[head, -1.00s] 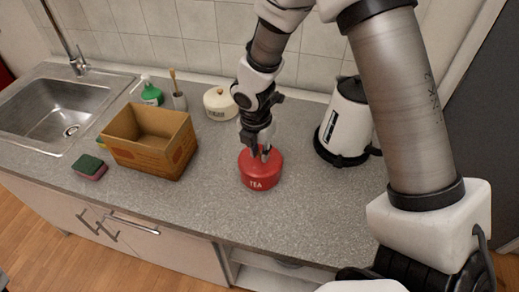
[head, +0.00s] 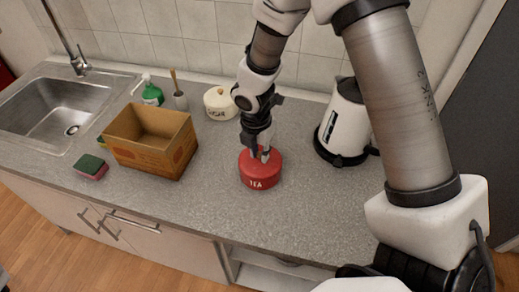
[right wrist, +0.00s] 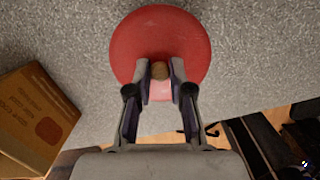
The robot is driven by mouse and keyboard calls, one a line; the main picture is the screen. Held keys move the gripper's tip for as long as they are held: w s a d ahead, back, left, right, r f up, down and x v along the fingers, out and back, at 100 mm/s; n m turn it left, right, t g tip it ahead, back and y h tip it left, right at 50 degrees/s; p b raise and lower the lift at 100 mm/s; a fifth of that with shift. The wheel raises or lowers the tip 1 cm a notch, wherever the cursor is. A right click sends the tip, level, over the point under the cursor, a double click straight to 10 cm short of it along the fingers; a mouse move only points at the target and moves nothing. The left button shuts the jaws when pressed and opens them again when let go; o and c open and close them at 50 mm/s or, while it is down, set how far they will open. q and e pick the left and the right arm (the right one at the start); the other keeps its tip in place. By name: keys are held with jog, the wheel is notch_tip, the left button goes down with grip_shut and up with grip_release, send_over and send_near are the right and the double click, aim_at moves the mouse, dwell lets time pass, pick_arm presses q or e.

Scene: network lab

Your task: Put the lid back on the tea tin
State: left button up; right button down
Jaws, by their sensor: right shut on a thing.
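The red tea tin (head: 259,183) stands upright on the grey counter, with its TEA label facing me. Its red lid (right wrist: 160,35) is seen from above in the right wrist view and hides the tin under it. In the head view the lid lies on top of the tin, with no clear gap. My right gripper (head: 261,154) points down over the middle of the lid. Its fingers are shut on the lid's brown knob (right wrist: 160,71). My left gripper is not in view.
A cardboard box (head: 147,150) stands left of the tin, with a sponge (head: 90,169) beside it. A cream sugar tin (head: 220,105) and a green soap bottle (head: 152,94) are behind. A white kettle (head: 342,125) stands right. The counter in front of the tin is clear.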

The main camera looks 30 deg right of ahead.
dwell(0.3)
jog(key=shift+c, duration=2.4)
grip_release()
jog(key=shift+r, duration=0.1)
notch_tip(320, 180, up, 7)
jog(key=p, duration=0.8)
grip_shut()
